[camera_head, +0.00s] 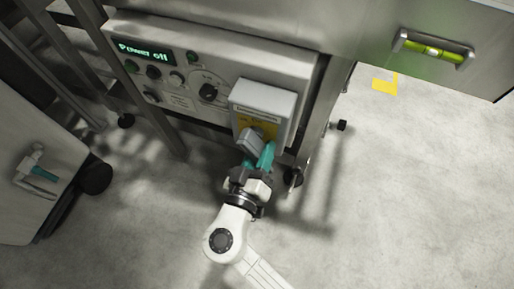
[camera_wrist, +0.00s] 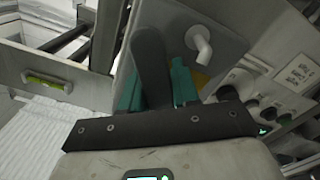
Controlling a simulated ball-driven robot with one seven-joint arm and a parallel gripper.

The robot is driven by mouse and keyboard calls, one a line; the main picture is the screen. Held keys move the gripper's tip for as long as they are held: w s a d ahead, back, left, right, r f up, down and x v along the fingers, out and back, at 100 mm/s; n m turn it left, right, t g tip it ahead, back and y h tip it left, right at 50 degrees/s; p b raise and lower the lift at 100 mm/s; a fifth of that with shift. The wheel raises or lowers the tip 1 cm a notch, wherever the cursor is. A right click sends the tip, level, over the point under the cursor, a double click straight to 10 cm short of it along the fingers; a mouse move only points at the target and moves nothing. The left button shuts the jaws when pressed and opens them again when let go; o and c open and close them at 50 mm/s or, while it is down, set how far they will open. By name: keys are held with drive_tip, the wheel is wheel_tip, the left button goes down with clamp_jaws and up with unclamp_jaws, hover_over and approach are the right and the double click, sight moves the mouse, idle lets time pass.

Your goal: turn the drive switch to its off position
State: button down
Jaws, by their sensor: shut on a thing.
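The drive switch is on a grey box (camera_head: 264,98) with a yellow plate (camera_head: 268,127), at the right end of the machine's front panel. Its grey handle (camera_head: 250,139) sticks out from the yellow plate. My gripper (camera_head: 257,160) has teal fingertips and is shut on this handle. In the wrist view a dark upright bar (camera_wrist: 151,65), which looks like the handle, stands between the two teal fingertips (camera_wrist: 157,88). The fingers and handle hide much of the yellow plate, and I cannot read the switch's position marks.
The panel's green display (camera_head: 146,52) reads "Power off". A black rotary knob (camera_head: 208,92) and several buttons sit left of the box. A white cart (camera_head: 38,165) stands at the left, with a black wheel (camera_head: 95,176). Open floor (camera_head: 390,200) lies to the right.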

sight(273, 135)
drive_tip(key=r+n+p, duration=0.1)
drive_tip(key=n, duration=0.2)
drive_tip(key=d+r+n+p, duration=0.1)
drive_tip(key=n+p, duration=0.1)
drive_tip(key=n, duration=0.1)
drive_tip(key=r+n+p, duration=0.1)
drive_tip(key=n+p, duration=0.1)
drive_tip(key=n, duration=0.1)
drive_tip(key=shift+s+d, duration=0.3)
drive_tip(key=shift+s, duration=0.05)
drive_tip(key=shift+r+n+p, duration=0.1)
drive_tip(key=shift+n+p, duration=0.5)
drive_tip(key=shift+n, duration=0.5)
drive_tip(key=c, duration=0.9)
unclamp_jaws()
drive_tip(key=v, duration=1)
drive_tip(key=shift+s+a+r, duration=0.1)
drive_tip(key=shift+s+a, duration=0.05)
drive_tip(key=shift+s, duration=0.25)
